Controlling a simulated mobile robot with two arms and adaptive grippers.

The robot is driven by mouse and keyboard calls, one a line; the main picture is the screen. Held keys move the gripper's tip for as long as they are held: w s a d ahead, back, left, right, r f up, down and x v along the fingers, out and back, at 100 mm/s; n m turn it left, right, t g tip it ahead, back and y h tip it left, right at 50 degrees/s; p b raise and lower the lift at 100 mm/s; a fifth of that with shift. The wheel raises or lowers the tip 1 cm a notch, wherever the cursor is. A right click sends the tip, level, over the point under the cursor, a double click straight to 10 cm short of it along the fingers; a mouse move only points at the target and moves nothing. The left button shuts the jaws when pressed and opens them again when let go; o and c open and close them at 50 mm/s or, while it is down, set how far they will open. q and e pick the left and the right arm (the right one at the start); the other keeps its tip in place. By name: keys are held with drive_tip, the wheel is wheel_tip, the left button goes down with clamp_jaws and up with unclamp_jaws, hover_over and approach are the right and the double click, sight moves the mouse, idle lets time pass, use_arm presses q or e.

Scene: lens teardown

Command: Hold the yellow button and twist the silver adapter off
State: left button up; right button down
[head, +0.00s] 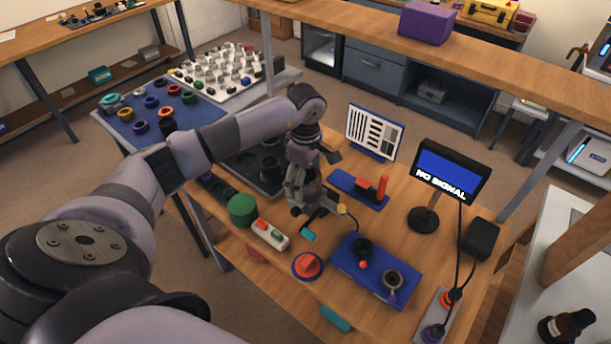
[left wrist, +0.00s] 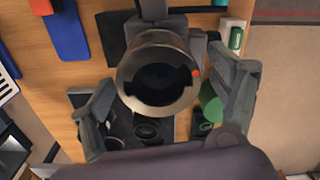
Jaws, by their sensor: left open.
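The silver adapter (left wrist: 185,88) is a wide metal ring with a dark opening and a red dot on its rim, facing my left wrist camera. My left gripper (left wrist: 160,92) is open, with one finger on each side of the ring; a gap shows on both sides. In the head view my left gripper (head: 312,165) points down over the bench, and the adapter is hard to make out there. A small yellow button (head: 342,209) shows just right of and below the gripper, by a dark cabled part. My right gripper is in neither view.
A green cylinder (head: 242,209), a button box (head: 270,234) and a red knob (head: 307,265) stand left and in front. A blue tray (head: 345,262) lies at the front right. A monitor (head: 448,172) and a chart (head: 374,131) stand behind, near a blue pad with red parts (head: 345,183).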

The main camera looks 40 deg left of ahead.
use_arm(q)
drive_tip(key=c, duration=1.3)
drive_tip(key=shift+s+n, duration=0.1)
drive_tip(key=shift+n, duration=1.2)
drive_tip(key=shift+n, duration=1)
drive_tip(key=shift+r+p, duration=0.85)
drive_tip(key=shift+r, duration=0.3)
